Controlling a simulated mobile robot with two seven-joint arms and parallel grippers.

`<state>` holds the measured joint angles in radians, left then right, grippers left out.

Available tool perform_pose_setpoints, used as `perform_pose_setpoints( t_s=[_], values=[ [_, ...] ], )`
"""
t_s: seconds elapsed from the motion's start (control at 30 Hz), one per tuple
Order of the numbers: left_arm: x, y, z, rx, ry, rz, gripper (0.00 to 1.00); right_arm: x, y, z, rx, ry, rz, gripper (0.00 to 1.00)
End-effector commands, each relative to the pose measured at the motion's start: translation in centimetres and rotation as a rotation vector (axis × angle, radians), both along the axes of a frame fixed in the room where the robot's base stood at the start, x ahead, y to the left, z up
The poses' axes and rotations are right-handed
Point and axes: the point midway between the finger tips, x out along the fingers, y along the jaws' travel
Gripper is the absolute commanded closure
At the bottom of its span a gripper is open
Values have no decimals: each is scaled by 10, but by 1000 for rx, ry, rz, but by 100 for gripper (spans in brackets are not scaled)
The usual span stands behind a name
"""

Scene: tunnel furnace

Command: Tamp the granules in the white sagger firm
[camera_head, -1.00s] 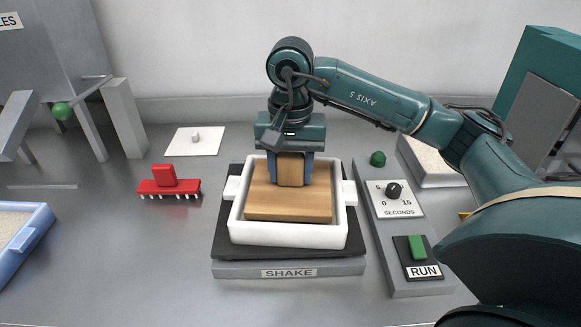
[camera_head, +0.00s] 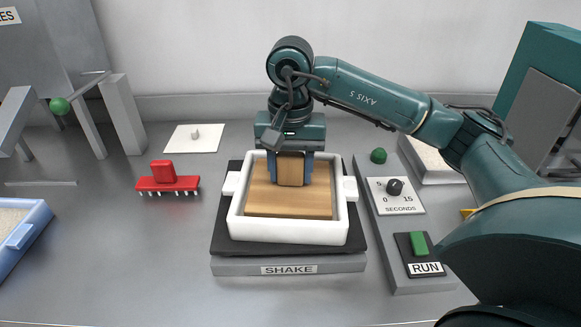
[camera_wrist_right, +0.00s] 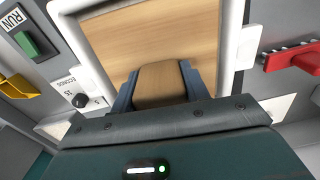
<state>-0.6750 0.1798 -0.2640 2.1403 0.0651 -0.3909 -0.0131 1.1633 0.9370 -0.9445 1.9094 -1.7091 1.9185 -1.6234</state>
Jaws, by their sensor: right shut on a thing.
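The white sagger (camera_head: 289,230) stands on the dark pad of the shake table (camera_head: 231,252). A flat wooden tamper (camera_head: 285,203) lies inside the sagger's walls and covers nearly all of its opening, so the granules are hidden. My right gripper (camera_head: 291,172) is shut on the tamper's upright block handle, one blue finger on each side. In the right wrist view the fingers (camera_wrist_right: 160,85) hold the handle, and the tamper board (camera_wrist_right: 150,35) shows within the white rim. My left gripper is not in view.
A control panel with a SECONDS dial (camera_head: 395,187) and green RUN button (camera_head: 418,244) is to the right. A red toothed rake (camera_head: 168,182) lies to the left. A blue tray (camera_head: 30,228) of granules is at the far left, a pale tray (camera_head: 425,158) behind right.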

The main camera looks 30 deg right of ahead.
Motion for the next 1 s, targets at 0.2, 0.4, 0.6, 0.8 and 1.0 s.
perform_pose_setpoints(
  t_s=[0.2, 0.4, 0.6, 0.8, 1.0],
  values=[
    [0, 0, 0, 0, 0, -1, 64, 0, 0, -1, 1, 1, 0, 76],
    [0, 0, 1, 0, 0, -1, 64, 0, 0, 1, 0, 1, 0, 76],
    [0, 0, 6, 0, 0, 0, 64, 0, 0, 9, 0, 0, 0, 76],
    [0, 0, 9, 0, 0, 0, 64, 0, 0, 16, 1, 1, 0, 76],
    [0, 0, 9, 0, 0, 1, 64, 0, 0, 16, 1, 1, 0, 76]
  ],
)
